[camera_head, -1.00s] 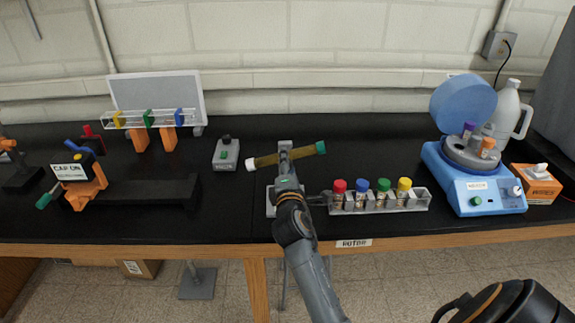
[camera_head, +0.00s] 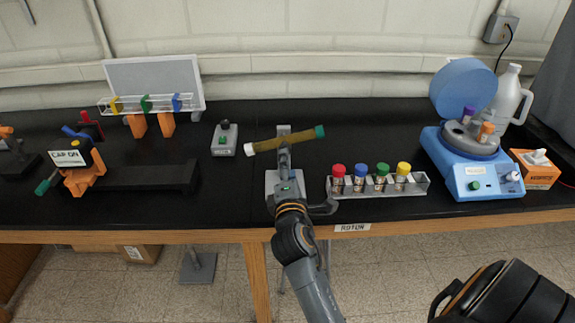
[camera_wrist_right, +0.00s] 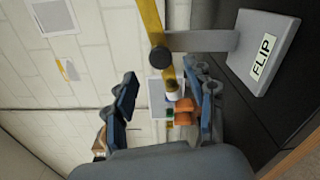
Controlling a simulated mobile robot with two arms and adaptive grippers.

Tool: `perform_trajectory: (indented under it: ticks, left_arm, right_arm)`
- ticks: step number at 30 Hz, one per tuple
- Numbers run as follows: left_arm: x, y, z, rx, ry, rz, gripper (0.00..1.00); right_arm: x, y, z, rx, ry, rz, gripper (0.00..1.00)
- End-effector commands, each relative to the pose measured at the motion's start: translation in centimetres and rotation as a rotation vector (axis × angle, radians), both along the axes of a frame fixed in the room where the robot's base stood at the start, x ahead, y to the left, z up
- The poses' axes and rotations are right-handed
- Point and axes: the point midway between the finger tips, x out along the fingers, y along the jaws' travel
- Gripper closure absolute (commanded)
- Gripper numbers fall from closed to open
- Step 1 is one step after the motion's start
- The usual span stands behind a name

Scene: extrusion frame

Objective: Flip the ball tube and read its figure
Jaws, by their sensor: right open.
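The ball tube (camera_head: 300,138) is amber with a white cap at its left end and a green cap at its right end. It sits nearly level, right end slightly higher, on the pivot of a grey stand (camera_head: 272,183). In the right wrist view, the stand's base (camera_wrist_right: 275,40) carries a FLIP label and the tube (camera_wrist_right: 152,22) crosses the post. My right gripper (camera_head: 300,204) is open and empty in front of the stand, apart from the tube. No figure is readable on the tube. My left gripper is not in view.
A rack of colour-capped vials (camera_head: 378,190) stands just right of my right gripper. A small grey box (camera_head: 225,140) is left of the stand. A blue centrifuge (camera_head: 470,170) is at right, and a clamp with a label (camera_head: 84,172) at left. Bare bench lies behind the tube.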

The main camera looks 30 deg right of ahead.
Motion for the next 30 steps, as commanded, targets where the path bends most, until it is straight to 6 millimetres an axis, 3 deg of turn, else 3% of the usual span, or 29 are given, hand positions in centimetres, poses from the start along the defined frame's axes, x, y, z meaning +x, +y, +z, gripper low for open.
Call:
perform_trajectory:
  ticks: [4,10,14,20,30]
  left_arm:
    - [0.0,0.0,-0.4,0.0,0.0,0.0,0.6]
    - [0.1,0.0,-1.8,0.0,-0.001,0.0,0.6]
    - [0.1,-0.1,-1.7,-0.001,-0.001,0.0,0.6]
    - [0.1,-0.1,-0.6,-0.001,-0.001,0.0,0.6]
    - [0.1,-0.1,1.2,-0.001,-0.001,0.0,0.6]
  right_arm:
    - [-0.6,0.4,-0.2,-0.007,0.004,0.001,0.44]
    - [-4.2,2.9,-0.3,-0.011,0.003,0.005,0.44]
    - [-5.0,3.3,-0.1,-0.001,0.0,0.002,0.44]
    - [-2.6,1.8,0.3,-0.002,-0.001,-0.002,0.44]
    - [3.6,-1.9,0.2,-0.001,-0.001,-0.001,0.44]
